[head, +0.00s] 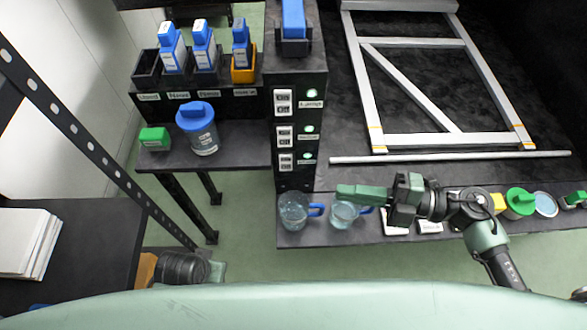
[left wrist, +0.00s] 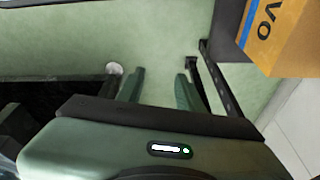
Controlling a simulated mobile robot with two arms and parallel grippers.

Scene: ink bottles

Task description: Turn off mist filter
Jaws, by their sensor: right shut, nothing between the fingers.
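A black column (head: 294,170) in the head view carries three white switch plates, the top one (head: 283,102), the middle one (head: 284,135) and the lowest one (head: 285,162). Each has a lit green light and a label beside it. The top label seems to read "Lamp"; the other two are too small to read, so I cannot tell which is the mist filter. My right gripper (head: 342,190) is shut and empty, pointing left, below and right of the switches, apart from them. My left gripper (left wrist: 158,86) is open and empty in the left wrist view, over green floor.
Two glass mugs with blue handles, one left (head: 294,212) and one right (head: 343,213), stand on the dark shelf near my right gripper. A blue-lidded jar (head: 198,130) and a green block (head: 154,138) stand left of the column. A cardboard box (left wrist: 278,35) lies right in the left wrist view.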

